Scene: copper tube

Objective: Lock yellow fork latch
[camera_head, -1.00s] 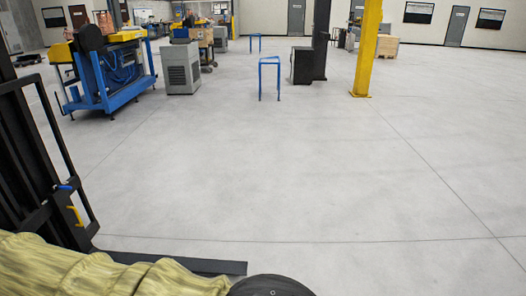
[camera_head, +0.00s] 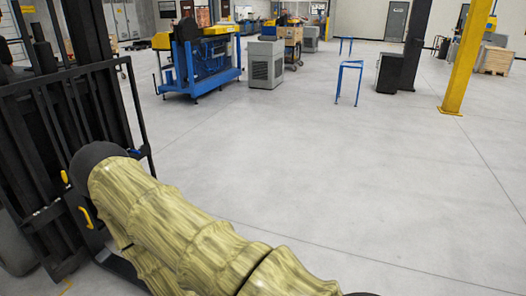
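A yellow latch handle (camera_head: 86,217) sits on the black fork hanger at the lower left, on the forklift carriage (camera_head: 40,205). A second small yellow piece (camera_head: 65,177) shows just above it, beside the dark end of my arm. I cannot tell whether the latch is locked. A black fork (camera_head: 122,267) runs low from the carriage and passes partly behind my arm. My arm, in a yellowish sleeve, reaches from the bottom edge up to the carriage. Its dark rounded end is close to the latch in the picture. I cannot make out my gripper's fingers.
The forklift's black mast and load guard (camera_head: 90,85) fill the left side. Open grey floor (camera_head: 350,190) lies to the right. Farther back stand a blue and yellow machine (camera_head: 197,60), a grey cabinet (camera_head: 266,64), a blue frame (camera_head: 348,82) and a yellow post (camera_head: 463,60).

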